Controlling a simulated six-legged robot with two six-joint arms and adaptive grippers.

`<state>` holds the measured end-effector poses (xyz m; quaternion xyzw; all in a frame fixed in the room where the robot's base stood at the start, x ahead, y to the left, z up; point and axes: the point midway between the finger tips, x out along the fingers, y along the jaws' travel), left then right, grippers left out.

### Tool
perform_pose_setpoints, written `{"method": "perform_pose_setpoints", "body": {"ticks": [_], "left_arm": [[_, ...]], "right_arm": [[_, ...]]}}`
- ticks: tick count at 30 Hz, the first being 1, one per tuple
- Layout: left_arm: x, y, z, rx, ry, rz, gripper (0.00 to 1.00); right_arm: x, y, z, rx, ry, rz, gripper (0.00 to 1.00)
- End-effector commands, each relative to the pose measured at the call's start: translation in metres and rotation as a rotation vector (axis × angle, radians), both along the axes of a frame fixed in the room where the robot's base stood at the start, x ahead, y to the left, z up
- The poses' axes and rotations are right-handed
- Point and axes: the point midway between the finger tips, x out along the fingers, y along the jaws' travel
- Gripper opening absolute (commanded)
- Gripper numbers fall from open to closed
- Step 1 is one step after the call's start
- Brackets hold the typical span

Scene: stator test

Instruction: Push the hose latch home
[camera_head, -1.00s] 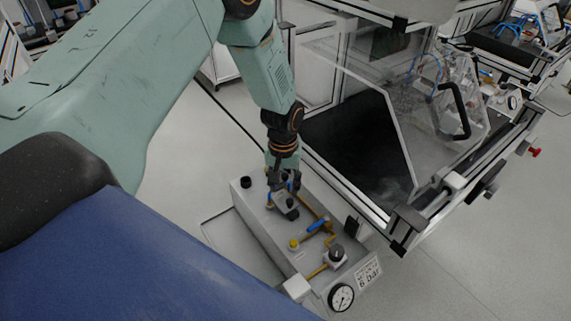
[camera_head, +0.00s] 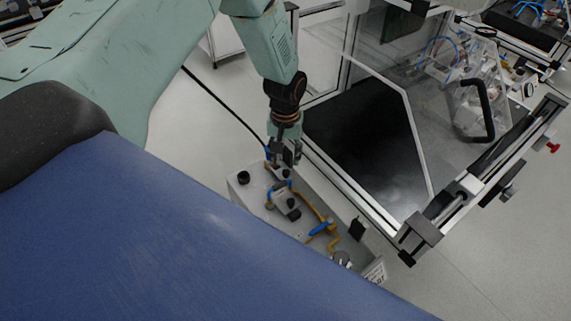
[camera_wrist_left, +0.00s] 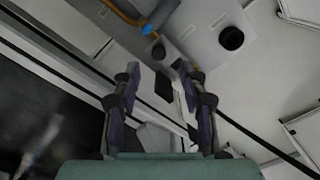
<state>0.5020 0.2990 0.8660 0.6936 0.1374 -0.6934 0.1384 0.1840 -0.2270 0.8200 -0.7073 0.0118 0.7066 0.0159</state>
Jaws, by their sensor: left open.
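The grey box (camera_head: 249,194) carries orange pipes (camera_head: 308,207), a small blue lever (camera_head: 320,228) and a dark fitting (camera_head: 291,206) with a blue part beside it (camera_head: 270,190). I cannot tell which part is the hose latch. My left gripper (camera_head: 284,155) is over the far end of the box, above and apart from the fitting, as far as I can tell. My right gripper is out of sight.
A black knob (camera_head: 243,177) stands at the box's far left corner; a black knob also shows in the left wrist view (camera_wrist_left: 231,38). A framed bench with a clear panel (camera_head: 425,130) stands close on the right. The floor left of the box is clear.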

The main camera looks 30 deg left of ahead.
Motion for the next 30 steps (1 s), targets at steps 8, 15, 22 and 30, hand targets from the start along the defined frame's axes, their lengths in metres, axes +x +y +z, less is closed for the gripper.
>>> {"method": "perform_pose_setpoints", "body": {"ticks": [8,15,22,30], "left_arm": [[0.0,-0.001,-0.042,0.001,0.0,0.0,0.43],[0.003,0.0,-0.054,0.0,-0.001,0.0,0.43],[0.005,0.001,-0.054,0.0,-0.001,0.0,0.41],[0.004,0.001,-0.054,0.0,0.0,0.001,0.19]], "right_arm": [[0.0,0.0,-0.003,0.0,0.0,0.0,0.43],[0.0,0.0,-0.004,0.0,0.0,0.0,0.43],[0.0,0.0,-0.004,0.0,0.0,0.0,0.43],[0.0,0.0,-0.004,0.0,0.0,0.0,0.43]]}}
